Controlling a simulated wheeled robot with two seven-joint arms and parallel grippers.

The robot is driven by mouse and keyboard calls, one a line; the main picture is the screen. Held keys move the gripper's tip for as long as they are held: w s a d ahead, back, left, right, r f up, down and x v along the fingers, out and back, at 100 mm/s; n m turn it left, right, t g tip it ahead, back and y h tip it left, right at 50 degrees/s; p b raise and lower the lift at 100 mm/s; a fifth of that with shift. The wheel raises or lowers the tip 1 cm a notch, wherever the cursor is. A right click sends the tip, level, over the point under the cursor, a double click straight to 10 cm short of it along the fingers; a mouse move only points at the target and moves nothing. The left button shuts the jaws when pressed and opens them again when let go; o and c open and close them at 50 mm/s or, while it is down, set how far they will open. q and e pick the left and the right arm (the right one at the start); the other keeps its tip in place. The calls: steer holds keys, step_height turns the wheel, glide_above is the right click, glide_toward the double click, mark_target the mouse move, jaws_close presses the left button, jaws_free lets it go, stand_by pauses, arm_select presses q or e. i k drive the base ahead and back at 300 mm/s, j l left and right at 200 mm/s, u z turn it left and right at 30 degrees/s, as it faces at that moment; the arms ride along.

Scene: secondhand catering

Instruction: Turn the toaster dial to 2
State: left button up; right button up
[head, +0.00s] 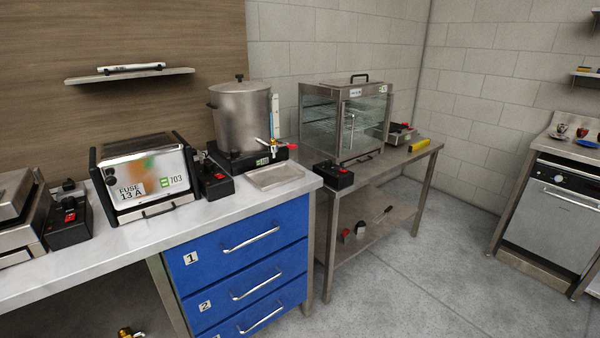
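A steel box-shaped appliance with black end panels, which looks like the toaster (165,165), stands on the left counter. Its front carries a "FUSE 13 A" label, a "703" tag and a handle low down. Small dark round shapes at the left of its front may be its dial; they are too small to read any number or setting. Neither of my grippers is in view.
Black boxes with red switches (67,221) flank the appliance on the counter (222,206). A steel urn (243,112) and shallow tray (276,176) stand to its right. Blue drawers (235,268) are below. A glass cabinet (345,120) stands on a steel table.

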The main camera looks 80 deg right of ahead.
mark_target(208, 166)
steer(key=z, duration=1.8)
